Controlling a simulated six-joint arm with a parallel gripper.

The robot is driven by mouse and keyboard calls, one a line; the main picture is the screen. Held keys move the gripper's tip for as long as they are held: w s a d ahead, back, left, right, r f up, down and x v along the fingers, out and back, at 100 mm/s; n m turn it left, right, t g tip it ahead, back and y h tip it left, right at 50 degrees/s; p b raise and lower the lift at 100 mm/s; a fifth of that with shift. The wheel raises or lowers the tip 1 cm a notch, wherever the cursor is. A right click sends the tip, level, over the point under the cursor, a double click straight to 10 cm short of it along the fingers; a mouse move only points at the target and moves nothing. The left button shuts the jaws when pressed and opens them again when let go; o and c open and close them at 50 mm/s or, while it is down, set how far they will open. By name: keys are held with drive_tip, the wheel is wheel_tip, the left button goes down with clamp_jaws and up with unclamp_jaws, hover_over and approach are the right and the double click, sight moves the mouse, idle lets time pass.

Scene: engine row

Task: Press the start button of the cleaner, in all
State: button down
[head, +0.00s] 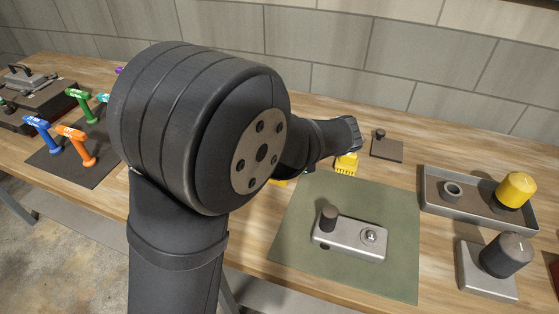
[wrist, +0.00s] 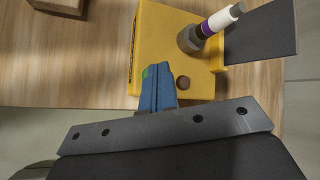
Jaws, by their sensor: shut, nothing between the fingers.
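The cleaner appears to be the yellow box (wrist: 160,35) at the top middle of the wrist view. Only parts of a yellow body (head: 346,166) show past my arm in the head view. On its face are a green button (wrist: 148,72) and a dark round button (wrist: 183,82). My gripper (wrist: 158,68) is shut and empty, with its blue fingertips over the yellow face. The tips partly cover the green button; I cannot tell whether they touch it. My arm hides the fingers in the head view.
A white, purple and dark cylinder (wrist: 214,24) stands on the yellow box. A green mat (head: 400,278) holds a metal block (head: 350,243). A grey tray (head: 468,212) is at right. Colored handled tools (head: 75,143) stand at left. A wall (head: 420,60) runs behind.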

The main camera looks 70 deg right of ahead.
idle(0.5)
drive_tip(key=shift+r, duration=0.8)
drive_tip(key=shift+r, duration=2.5)
wheel_tip(320, 180, up, 4)
drive_tip(key=shift+f, duration=0.1)
